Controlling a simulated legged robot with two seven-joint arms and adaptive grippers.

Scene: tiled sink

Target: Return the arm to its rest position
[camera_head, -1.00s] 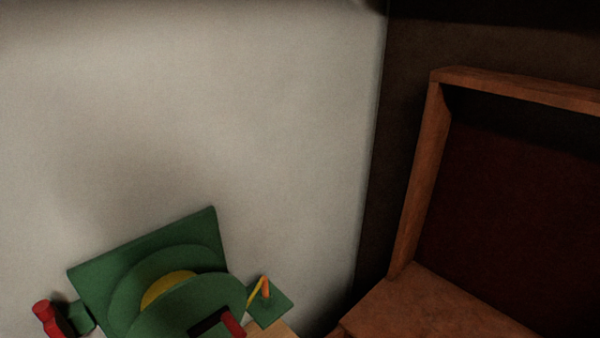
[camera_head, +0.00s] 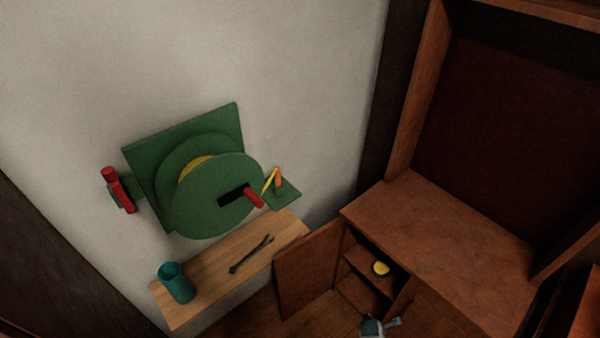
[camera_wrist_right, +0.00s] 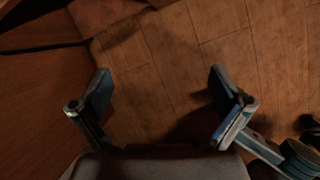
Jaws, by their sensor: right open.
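My right gripper (camera_wrist_right: 160,78) is open in the right wrist view. Its two blue-grey fingers stand wide apart with nothing between them, over a wooden floor (camera_wrist_right: 180,50). In the head view, a small blue-grey part at the bottom edge looks like the tip of my right gripper (camera_head: 376,328), in front of the low cabinet. The rest of that arm is out of the head view. My left gripper shows in neither view.
A green wall-mounted wheel (camera_head: 215,195) with a red handle hangs above a wooden shelf (camera_head: 205,270) holding a teal cup (camera_head: 176,283) and a wrench (camera_head: 251,254). A brown cabinet (camera_head: 450,225) has an open door (camera_head: 308,270) and a yellow item (camera_head: 381,268) inside.

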